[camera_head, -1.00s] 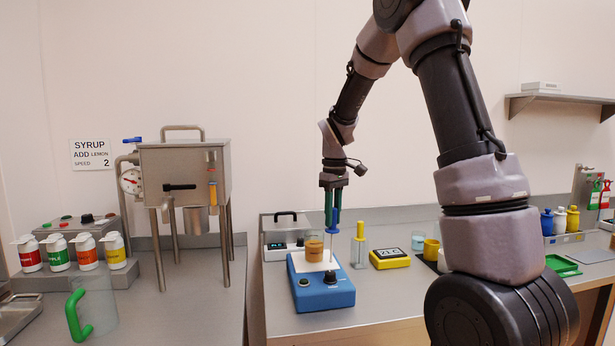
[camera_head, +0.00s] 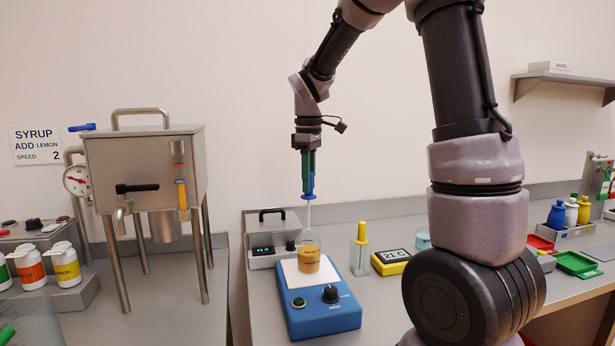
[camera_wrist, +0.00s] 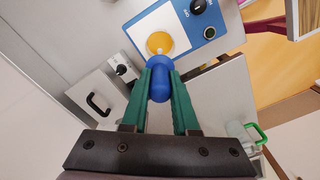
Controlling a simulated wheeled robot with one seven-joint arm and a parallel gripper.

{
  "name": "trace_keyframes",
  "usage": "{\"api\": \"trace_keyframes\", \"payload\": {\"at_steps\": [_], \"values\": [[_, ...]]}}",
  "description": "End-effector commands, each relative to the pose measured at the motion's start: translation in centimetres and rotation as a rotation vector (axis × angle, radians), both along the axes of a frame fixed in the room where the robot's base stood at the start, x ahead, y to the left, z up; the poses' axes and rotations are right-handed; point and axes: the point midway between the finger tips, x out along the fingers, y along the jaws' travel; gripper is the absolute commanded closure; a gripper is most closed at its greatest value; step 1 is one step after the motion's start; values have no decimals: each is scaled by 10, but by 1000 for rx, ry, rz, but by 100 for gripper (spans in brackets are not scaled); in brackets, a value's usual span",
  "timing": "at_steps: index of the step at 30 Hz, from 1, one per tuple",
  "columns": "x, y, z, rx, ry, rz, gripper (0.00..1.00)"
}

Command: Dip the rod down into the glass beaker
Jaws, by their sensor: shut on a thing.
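My gripper (camera_head: 308,172) has green fingers and is shut on the blue handle of the rod (camera_head: 308,196). The pale thin shaft hangs upright below the handle. The glass beaker (camera_head: 309,258), with amber liquid in its lower part, stands on the white plate of the blue stirrer (camera_head: 322,312). In the head view the shaft's lower end lines up with the beaker's mouth; I cannot tell whether it is inside the rim. In the wrist view the blue handle (camera_wrist: 159,84) hides the shaft, and the amber liquid (camera_wrist: 159,42) shows just beyond it.
A clear holder with a yellow top (camera_head: 360,248) and a yellow timer (camera_head: 390,262) stand right of the stirrer. A grey device with a display (camera_head: 272,250) stands behind it. The steel hopper (camera_head: 150,175) stands to the left on another counter.

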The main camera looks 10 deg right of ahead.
Motion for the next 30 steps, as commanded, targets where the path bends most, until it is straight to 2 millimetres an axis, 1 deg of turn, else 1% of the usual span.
{"api": "trace_keyframes", "payload": {"at_steps": [9,15,21,30], "values": [[0,-1,-44,-1,5,-1,100],[0,0,-68,0,3,-1,100],[0,0,-82,0,1,-1,100],[0,0,-85,0,0,-1,100]]}}
